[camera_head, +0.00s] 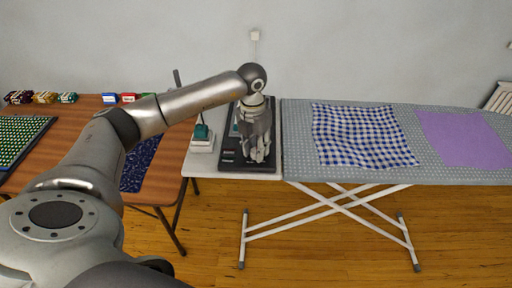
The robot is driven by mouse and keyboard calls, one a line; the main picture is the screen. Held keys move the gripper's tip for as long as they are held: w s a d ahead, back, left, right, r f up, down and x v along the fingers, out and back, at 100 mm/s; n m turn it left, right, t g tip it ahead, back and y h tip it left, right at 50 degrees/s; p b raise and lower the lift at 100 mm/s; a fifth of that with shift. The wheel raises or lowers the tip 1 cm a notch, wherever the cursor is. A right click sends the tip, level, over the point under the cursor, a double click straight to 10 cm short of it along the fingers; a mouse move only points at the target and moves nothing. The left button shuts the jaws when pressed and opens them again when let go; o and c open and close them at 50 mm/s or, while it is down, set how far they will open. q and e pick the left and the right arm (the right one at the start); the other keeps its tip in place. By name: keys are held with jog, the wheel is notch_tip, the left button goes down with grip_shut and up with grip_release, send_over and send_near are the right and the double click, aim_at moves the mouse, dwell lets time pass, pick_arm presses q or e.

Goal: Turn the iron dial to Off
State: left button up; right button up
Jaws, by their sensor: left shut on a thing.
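My left gripper (258,154) points down over a dark board (238,166) on the small white table. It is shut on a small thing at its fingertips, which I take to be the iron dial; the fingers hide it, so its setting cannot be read. My right gripper is out of view.
A teal-topped item on a white base (202,145) stands close left of the board. The ironing board (300,172) is on the right, with a checked cloth (362,136) and a purple cloth (462,138). A wooden table (85,118) with craft items is on the left.

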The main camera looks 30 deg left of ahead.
aim_at(254, 149)
pick_arm(q)
jog(key=o, duration=1)
jog(key=r, duration=1.2)
jog(key=shift+a, duration=0.4)
